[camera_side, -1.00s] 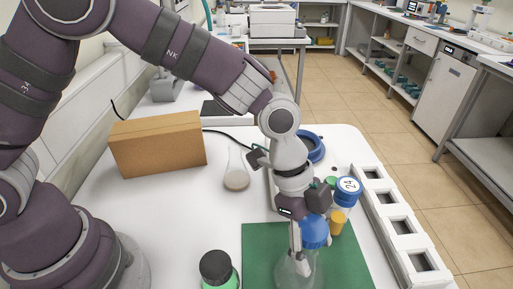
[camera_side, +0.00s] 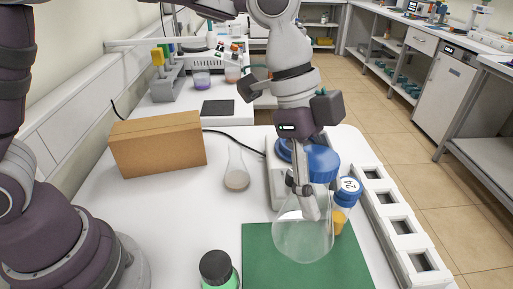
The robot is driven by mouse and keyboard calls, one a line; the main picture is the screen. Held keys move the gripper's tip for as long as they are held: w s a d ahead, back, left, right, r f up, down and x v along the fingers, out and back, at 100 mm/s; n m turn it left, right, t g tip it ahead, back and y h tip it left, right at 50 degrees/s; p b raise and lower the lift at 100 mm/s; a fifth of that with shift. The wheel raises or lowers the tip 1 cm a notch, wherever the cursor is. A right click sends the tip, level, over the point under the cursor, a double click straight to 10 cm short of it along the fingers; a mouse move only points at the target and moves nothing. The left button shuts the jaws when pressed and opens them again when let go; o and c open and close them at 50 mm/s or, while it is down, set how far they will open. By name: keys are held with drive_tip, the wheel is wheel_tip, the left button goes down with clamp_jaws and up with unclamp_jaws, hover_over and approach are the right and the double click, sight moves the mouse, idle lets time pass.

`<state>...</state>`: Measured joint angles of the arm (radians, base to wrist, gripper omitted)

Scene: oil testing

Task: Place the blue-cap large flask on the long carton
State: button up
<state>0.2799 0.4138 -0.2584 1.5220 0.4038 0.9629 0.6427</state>
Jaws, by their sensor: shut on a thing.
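The blue-cap large flask (camera_side: 303,238) is clear glass and hangs upright from my gripper (camera_side: 303,190), over the back part of the green mat. Its blue cap (camera_side: 325,165) shows around and behind my fingers, which are shut on the flask's top; the exact contact is partly hidden. The flask looks raised off the mat. The long carton (camera_side: 158,146) is a closed brown box on the white table at the left, well apart from the flask.
A small conical flask (camera_side: 236,175) stands between the carton and my gripper. A black-capped bottle (camera_side: 216,268) stands at the front. A blue-capped jar (camera_side: 347,190) is just right of the held flask. A white slotted rack (camera_side: 400,225) lines the right edge. A white device (camera_side: 280,185) is behind.

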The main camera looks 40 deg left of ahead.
drive_tip(key=w+a+r+n+t+y, duration=0.15)
drive_tip(key=a+n, duration=0.25)
drive_tip(key=a, duration=0.5)
drive_tip(key=a+r+n+t+h, duration=0.1)
drive_tip(key=a+r+n, duration=0.15)
drive_tip(key=a, duration=0.75)
drive_tip(key=s+a+r+n+t+y, duration=0.2)
drive_tip(key=s+a+n+y, duration=0.2)
drive_tip(key=s+a+n, duration=0.75)
drive_tip(key=w+a+f, duration=0.5)
drive_tip(key=w+a, duration=0.5)
drive_tip(key=w, duration=0.1)
drive_tip(key=shift+w+a+m, duration=0.15)
drive_tip(key=shift+w+m, duration=0.15)
drive_tip(key=shift+w, duration=0.05)
drive_tip(key=shift+f, duration=0.15)
